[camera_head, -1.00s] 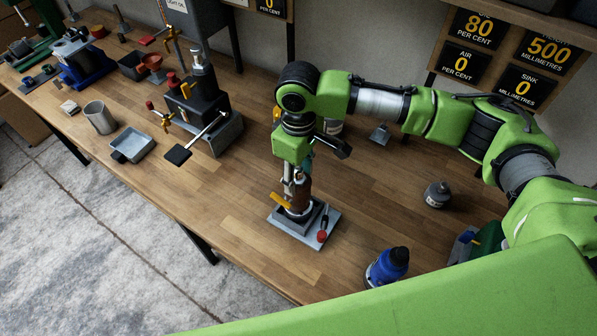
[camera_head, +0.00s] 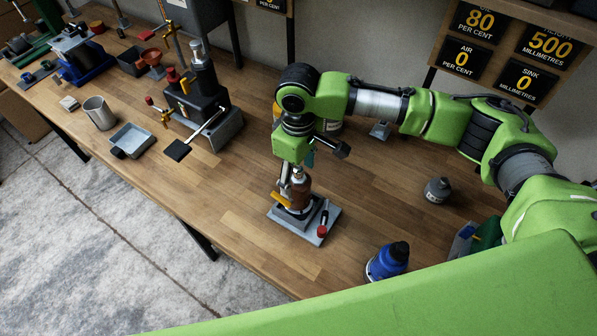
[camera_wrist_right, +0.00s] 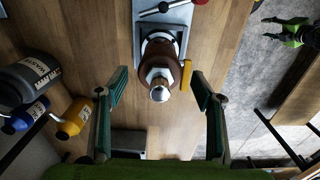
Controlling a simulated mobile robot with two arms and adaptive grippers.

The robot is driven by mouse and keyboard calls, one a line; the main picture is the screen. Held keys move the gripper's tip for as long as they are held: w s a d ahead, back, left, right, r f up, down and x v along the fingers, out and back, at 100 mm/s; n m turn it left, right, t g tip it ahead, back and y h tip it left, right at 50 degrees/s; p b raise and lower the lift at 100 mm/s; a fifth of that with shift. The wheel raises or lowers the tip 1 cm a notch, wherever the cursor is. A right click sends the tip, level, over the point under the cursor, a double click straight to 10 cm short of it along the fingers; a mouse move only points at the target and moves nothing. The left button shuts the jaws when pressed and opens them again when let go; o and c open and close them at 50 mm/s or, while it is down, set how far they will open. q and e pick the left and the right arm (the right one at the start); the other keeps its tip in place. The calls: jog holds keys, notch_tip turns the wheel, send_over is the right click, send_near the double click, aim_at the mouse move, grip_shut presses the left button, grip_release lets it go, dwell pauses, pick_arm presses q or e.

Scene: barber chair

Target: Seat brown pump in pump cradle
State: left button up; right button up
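The brown pump (camera_head: 299,190) stands upright on a grey plate, apparently the pump cradle (camera_head: 327,219), near the bench's front edge. Its metal top and hex collar show in the right wrist view (camera_wrist_right: 160,78), with a yellow lever at its side. A pale ring shows around its lower part; how deep it sits is hard to tell. My right gripper (camera_head: 296,178) is over the pump, pointing down. In the wrist view its fingers (camera_wrist_right: 160,82) are spread wide, one on each side of the pump's top with clear gaps, so it is open and empty.
A red-tipped lever (camera_head: 323,222) lies on the plate's right side. A black press-like fixture (camera_head: 203,100) and a grey tray (camera_head: 131,139) are left. Bench between is clear.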

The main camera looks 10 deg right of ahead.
jog(key=shift+s+f, duration=0.15)
notch_tip(320, 180, up, 12)
jog(key=shift+r, duration=0.1)
dwell(0.5)
dwell(0.4)
